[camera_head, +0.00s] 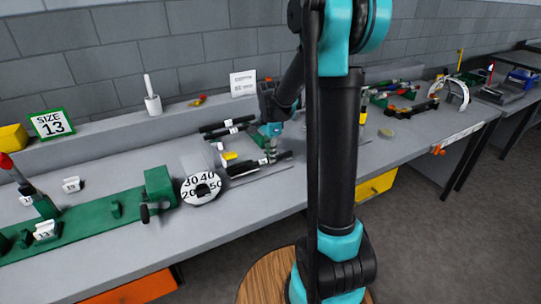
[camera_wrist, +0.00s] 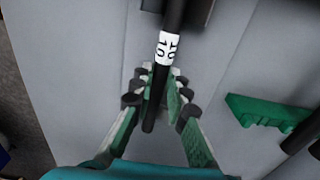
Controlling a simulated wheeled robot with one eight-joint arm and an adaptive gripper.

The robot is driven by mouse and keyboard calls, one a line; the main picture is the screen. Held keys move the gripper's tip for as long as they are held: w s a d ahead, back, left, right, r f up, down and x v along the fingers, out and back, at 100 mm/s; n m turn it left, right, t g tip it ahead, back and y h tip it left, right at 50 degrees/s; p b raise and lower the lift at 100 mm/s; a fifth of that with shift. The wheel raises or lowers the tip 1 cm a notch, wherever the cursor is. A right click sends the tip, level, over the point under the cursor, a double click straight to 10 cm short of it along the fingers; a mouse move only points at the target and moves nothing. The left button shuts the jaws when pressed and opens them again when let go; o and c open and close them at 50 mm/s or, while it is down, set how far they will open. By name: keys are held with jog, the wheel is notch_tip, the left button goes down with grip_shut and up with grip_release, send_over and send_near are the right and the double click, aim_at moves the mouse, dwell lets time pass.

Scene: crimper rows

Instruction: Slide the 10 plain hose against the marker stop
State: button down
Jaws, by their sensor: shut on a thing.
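In the wrist view, a black hose with a white label reading 10 (camera_wrist: 165,48) runs from the top down between my fingers. My gripper (camera_wrist: 158,75) is shut on it, with the label just beyond the fingertips and the hose's free end on the near side. In the head view my gripper (camera_head: 270,148) is low over the bench, by a group of black hoses with white bands (camera_head: 238,169). I cannot tell for sure which part is the marker stop. A dark block (camera_wrist: 196,10) lies beside the far part of the hose.
A green bracket (camera_wrist: 262,110) lies right of my fingers in the wrist view, near other black hose ends (camera_wrist: 298,138). In the head view a numbered dial (camera_head: 201,201) and a green crimper bench (camera_head: 95,224) stand to the left. A small yellow piece (camera_head: 229,156) sits near the hoses.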

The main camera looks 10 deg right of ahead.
jog(key=shift+s+a, duration=0.3)
jog(key=shift+a, duration=0.55)
jog(key=shift+s+a, duration=0.25)
jog(key=shift+a, duration=0.65)
jog(key=shift+s+a, duration=0.3)
jog(key=shift+a, duration=0.55)
dwell(0.5)
